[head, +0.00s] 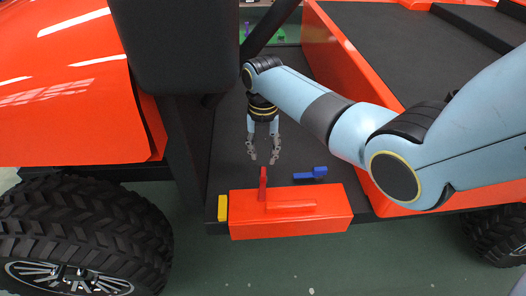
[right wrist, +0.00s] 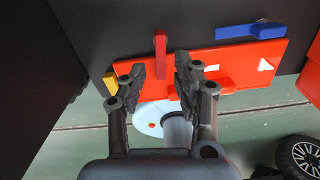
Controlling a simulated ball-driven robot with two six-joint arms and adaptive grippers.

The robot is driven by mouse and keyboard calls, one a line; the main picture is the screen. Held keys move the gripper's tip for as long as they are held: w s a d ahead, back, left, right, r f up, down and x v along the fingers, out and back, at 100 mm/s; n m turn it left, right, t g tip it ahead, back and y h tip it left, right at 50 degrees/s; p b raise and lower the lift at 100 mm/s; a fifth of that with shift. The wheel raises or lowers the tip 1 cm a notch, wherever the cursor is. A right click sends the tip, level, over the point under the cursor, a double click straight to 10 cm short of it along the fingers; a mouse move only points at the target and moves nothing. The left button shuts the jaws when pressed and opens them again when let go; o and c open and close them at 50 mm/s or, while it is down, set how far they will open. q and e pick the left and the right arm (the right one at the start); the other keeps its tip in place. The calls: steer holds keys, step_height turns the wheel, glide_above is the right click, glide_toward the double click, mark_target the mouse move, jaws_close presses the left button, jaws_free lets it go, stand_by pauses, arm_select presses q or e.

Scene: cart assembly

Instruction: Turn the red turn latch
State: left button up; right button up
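The red turn latch (head: 263,184) is a narrow red bar by the back edge of a red panel (head: 324,218) on the dark cart floor. In the right wrist view the latch (right wrist: 160,52) shows between and beyond my finger tips. My right gripper (head: 264,159) is open and empty, a little behind the latch in the head view and apart from it. Its two spread fingers also show in the right wrist view (right wrist: 159,62). My left gripper is not in view.
A blue latch (head: 310,174) lies right of the red one and a yellow block (head: 222,207) sits at the panel's left end. A black seat (head: 175,45) stands at left, an orange-red side wall (head: 345,75) at right. Black wheels (head: 85,230) flank the cart.

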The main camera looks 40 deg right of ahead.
mark_target(263, 171)
step_height(263, 171, down, 6)
steer(key=b, duration=0.5)
steer(key=shift+s+f, duration=0.1)
steer(key=shift+f, duration=0.05)
steer(key=shift+f+b, duration=0.35)
steer(key=shift+b, duration=0.1)
steer(key=shift+f, duration=0.4)
steer(key=shift+r, duration=0.1)
steer(key=shift+c, duration=0.8)
steer(key=c, duration=0.5)
jaws_close()
steer(key=shift+n, duration=0.6)
steer(key=o, duration=0.9)
jaws_free()
steer(key=shift+r, duration=0.3)
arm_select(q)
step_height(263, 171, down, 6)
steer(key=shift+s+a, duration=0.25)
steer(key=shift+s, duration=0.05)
arm_select(e)
step_height(263, 171, up, 11)
steer(key=shift+r, duration=0.2)
